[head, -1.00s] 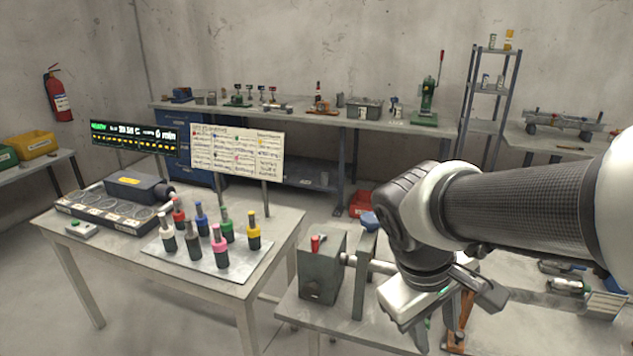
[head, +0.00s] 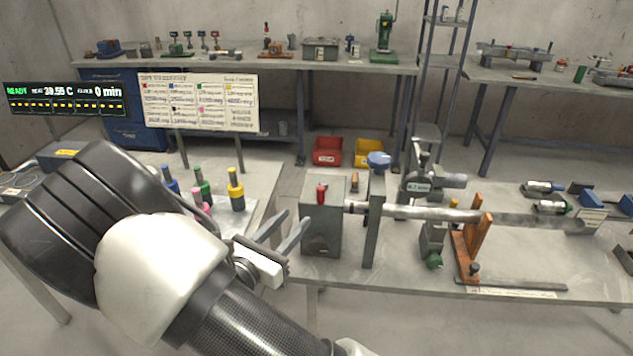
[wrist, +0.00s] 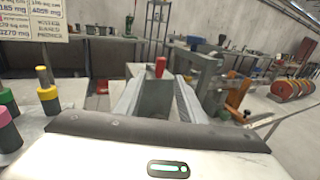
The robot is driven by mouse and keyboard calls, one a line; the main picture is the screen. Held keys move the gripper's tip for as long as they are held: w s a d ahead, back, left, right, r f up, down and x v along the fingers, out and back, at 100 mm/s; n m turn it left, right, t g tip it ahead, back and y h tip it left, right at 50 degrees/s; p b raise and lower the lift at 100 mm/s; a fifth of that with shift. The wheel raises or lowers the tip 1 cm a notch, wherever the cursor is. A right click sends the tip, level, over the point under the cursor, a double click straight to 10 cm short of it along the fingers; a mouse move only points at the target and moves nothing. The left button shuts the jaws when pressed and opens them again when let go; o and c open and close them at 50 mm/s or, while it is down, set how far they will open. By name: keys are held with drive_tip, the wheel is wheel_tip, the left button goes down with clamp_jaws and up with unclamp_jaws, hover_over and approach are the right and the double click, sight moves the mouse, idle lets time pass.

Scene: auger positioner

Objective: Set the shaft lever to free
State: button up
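The shaft lever has a red handle (head: 321,193) and stands on a grey box (head: 322,228) at the left end of a horizontal metal shaft (head: 425,213). The red handle also shows in the wrist view (wrist: 160,67), roughly upright between my fingers. My gripper (head: 289,229) is just left of the box, fingers spread and pointing toward it, empty. In the wrist view my gripper (wrist: 157,90) shows both fingers apart on either side of the box, with the handle beyond. I see no contact with the handle.
A grey upright plate (head: 374,220) and an orange bracket (head: 478,245) stand along the shaft. Several colored-top bottles, including a yellow one (head: 236,190), stand on the left table close to my arm. A sign board (head: 200,101) stands behind them.

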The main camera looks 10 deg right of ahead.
sight(322, 188)
drive_tip(key=x, duration=1.7)
drive_tip(key=shift+d, duration=0.25)
clamp_jaws()
